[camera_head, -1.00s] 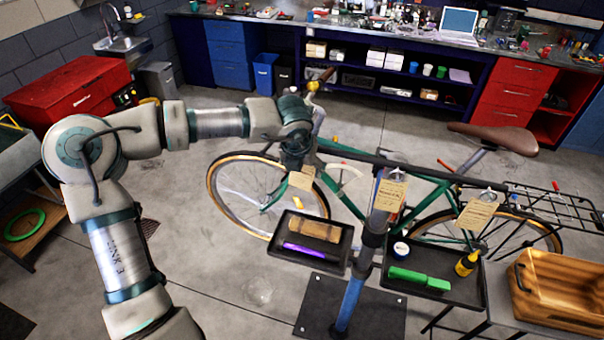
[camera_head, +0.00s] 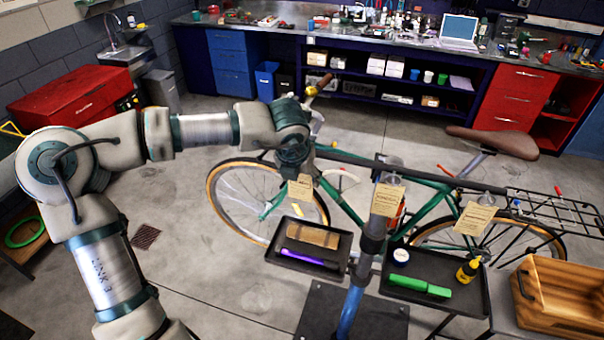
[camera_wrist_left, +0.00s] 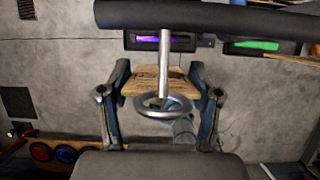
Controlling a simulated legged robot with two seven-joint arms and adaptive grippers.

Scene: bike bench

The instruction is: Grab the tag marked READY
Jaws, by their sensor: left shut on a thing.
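Three tan paper tags hang along the bike's top tube in the head view: a left tag (camera_head: 300,188), a middle tag (camera_head: 389,199) and a right tag (camera_head: 475,218). Their print is too small to read, so I cannot tell which one says READY. My left gripper (camera_head: 296,170) is at the left tag, just above it in the picture. In the left wrist view the left tag (camera_wrist_left: 140,83) sits between the fingers of my left gripper (camera_wrist_left: 162,80), which are shut on it. A metal ring (camera_wrist_left: 163,106) and rod cover part of it. My right gripper is not in view.
The green bike (camera_head: 437,200) stands on a repair stand. A left tray (camera_head: 338,262) holds a cardboard-coloured block and a purple item. A right tray (camera_head: 462,299) holds a green item, a yellow bottle and a round tin. A wooden crate (camera_head: 562,290) stands at the right.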

